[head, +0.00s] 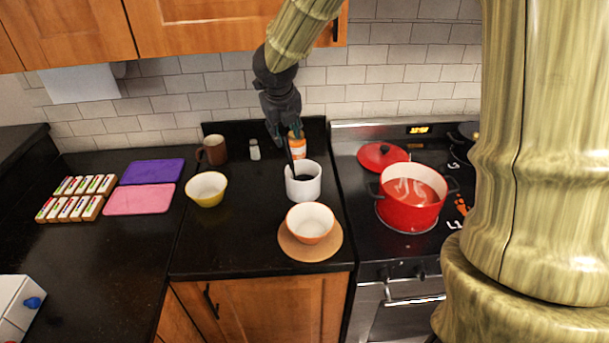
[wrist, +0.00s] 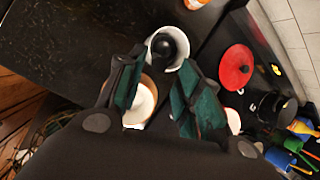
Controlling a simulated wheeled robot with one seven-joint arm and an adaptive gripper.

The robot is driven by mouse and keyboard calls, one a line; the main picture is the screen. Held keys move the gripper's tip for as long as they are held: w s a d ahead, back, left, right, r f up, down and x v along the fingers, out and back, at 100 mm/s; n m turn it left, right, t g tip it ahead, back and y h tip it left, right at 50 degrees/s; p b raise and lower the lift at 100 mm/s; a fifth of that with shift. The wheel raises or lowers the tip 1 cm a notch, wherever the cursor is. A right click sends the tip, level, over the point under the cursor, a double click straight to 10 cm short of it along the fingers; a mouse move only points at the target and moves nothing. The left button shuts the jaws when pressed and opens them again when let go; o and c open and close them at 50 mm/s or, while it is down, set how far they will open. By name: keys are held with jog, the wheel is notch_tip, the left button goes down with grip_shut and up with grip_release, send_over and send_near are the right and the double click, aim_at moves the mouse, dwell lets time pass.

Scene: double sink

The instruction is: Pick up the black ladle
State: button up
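The black ladle stands in a white round holder (head: 303,187) on the dark counter. In the head view its dark handle (head: 290,159) rises from the holder toward my gripper (head: 281,135). The wrist view looks down into the white holder (wrist: 183,63), with the rounded black ladle (wrist: 164,45) inside it. My gripper (wrist: 160,62) is open, its two fingers apart with the holder beyond their tips. It hangs above and slightly left of the holder in the head view. I cannot tell whether a finger touches the handle.
An orange bottle (head: 297,147) stands close behind the holder, and an orange-rimmed bowl (head: 310,222) sits on a round board (head: 293,249) in front. A yellow bowl (head: 206,189) and brown mug (head: 214,150) are left. A red pot (head: 407,209) and red lid (head: 381,156) are on the stove.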

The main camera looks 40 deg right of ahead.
aim_at(282, 137)
jog(key=f, duration=0.1)
jog(key=w+f, duration=0.1)
jog(key=f, duration=0.1)
jog(key=shift+w, duration=0.3)
jog(key=shift+d+f+p, duration=0.35)
jog(key=shift+f, duration=0.05)
jog(key=x, duration=0.2)
jog(key=shift+d+f+p, duration=0.25)
jog(key=shift+p, duration=0.1)
jog(key=shift+x, duration=0.85)
jog(key=shift+w, duration=0.1)
jog(key=c, duration=0.6)
grip_shut()
jog(key=shift+a, duration=0.1)
